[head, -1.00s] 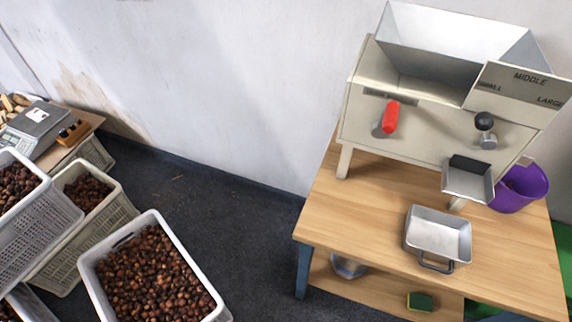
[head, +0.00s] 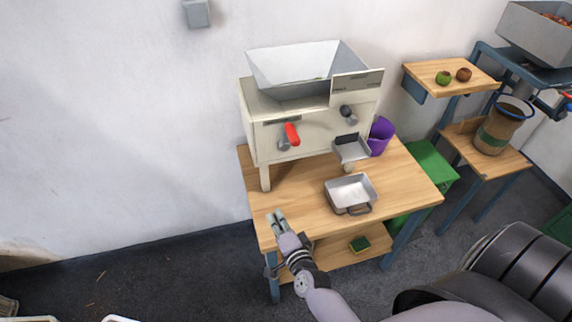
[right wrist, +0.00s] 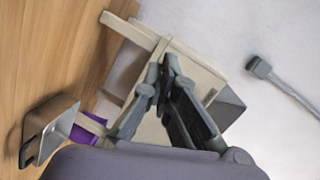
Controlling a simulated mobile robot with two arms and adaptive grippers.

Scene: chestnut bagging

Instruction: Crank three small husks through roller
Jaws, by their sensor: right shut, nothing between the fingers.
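The cream roller machine (head: 262,138) stands on a wooden table with an open grey hopper (head: 290,72) on top. A metal pan (head: 350,191) sits below the small chute (head: 352,151). My right gripper (head: 277,217) is shut and empty, at the table's front left, apart from the machine. In the right wrist view its fingers (right wrist: 165,76) come together before the machine (right wrist: 184,58). My left gripper is out of view.
A purple bucket (head: 381,136) stands right of the machine. A green and a brown round item lie on a small wooden stand (head: 425,76). A patterned jar (head: 497,132) is at the right. A sponge (head: 359,244) lies on the lower shelf.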

